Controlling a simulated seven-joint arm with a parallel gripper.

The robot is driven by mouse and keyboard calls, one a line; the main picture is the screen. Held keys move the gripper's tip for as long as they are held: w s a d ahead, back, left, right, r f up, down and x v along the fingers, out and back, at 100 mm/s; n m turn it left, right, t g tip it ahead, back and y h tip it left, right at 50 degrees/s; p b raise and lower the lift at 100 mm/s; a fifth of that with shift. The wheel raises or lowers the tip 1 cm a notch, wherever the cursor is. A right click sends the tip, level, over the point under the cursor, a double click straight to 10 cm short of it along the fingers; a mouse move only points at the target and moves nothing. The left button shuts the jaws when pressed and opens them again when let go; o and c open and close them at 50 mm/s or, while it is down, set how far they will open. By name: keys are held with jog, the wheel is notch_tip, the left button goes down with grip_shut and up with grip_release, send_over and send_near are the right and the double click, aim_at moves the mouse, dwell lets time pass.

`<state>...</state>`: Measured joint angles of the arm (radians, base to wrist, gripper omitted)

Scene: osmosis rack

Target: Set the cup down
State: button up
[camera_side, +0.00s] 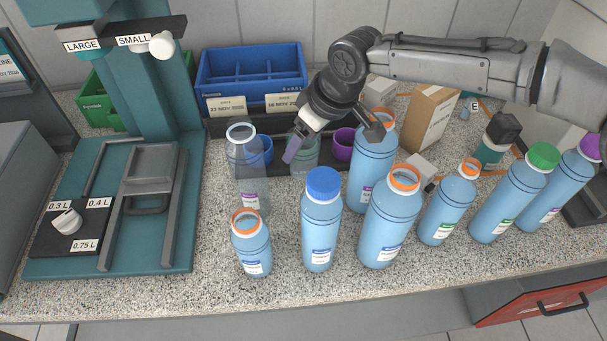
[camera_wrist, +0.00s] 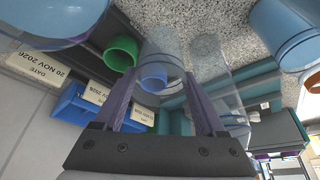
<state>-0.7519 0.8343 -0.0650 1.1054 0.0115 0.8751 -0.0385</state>
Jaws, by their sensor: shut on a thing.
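My gripper (camera_side: 299,145) is over the back middle of the speckled counter, with one purple finger pointing down in the side view. In the wrist view both fingers (camera_wrist: 163,78) stand apart with a clear, see-through cup (camera_wrist: 167,55) between them, and the gripper is shut on it. In the side view the clear cup (camera_side: 308,158) shows faintly beside the finger, low over the counter. Whether its base touches the counter is unclear. A clear empty bottle (camera_side: 248,185) stands just left of it.
Several blue bottles, including a blue-capped one (camera_side: 322,230), stand in front and right. A teal dispenser (camera_side: 160,95) stands left. A blue bin (camera_side: 250,75) is behind.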

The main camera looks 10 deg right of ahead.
aim_at(303, 167)
jog(key=shift+f, duration=3.45)
jog(key=shift+f, duration=0.1)
jog(key=o, duration=1.4)
jog(key=v, duration=1.2)
jog(key=shift+d, duration=0.1)
